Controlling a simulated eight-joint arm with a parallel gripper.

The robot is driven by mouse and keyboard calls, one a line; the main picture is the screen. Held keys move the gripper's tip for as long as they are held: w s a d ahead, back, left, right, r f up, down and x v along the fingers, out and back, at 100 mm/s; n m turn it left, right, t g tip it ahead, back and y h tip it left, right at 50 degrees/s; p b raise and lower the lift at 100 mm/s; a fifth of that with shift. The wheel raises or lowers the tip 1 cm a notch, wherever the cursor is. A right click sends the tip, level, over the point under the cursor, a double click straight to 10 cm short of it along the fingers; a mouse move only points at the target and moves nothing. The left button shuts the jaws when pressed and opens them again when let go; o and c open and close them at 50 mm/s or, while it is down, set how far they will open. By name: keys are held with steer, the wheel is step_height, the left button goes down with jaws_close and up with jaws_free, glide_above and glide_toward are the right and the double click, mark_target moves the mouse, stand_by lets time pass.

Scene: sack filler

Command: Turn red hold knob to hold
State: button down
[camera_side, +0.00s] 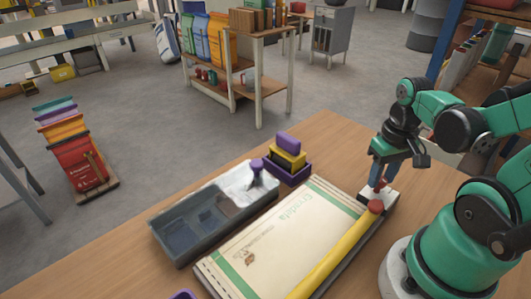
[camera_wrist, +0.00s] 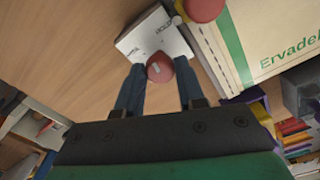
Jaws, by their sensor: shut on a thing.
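The red hold knob (camera_wrist: 160,69) sits on a small white plate (camera_wrist: 152,36) with dark markings too small to read. In the side view the white plate (camera_side: 382,199) lies at the right of the wooden table. My gripper (camera_wrist: 158,76) points down at the knob, its two blue fingers on either side of it, shut on it. In the side view my gripper (camera_side: 377,179) is low over the plate, and the fingers mostly hide the knob. A pale line shows on the knob's top.
A yellow bar with a red ball end (camera_side: 375,207) lies along a cream sack (camera_side: 280,235), close to the plate. A grey tray (camera_side: 175,250) and a purple bin (camera_side: 290,176) stand left of it. Bare table (camera_wrist: 60,55) lies on the plate's other side.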

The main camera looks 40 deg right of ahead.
steer(key=m, duration=0.6)
steer(key=shift+m, duration=0.3)
stand_by(0.5)
steer(key=c, duration=0.5)
jaws_free()
steer(key=shift+c, duration=0.2)
steer(key=shift+r, duration=0.1)
steer(key=shift+r, duration=2.7)
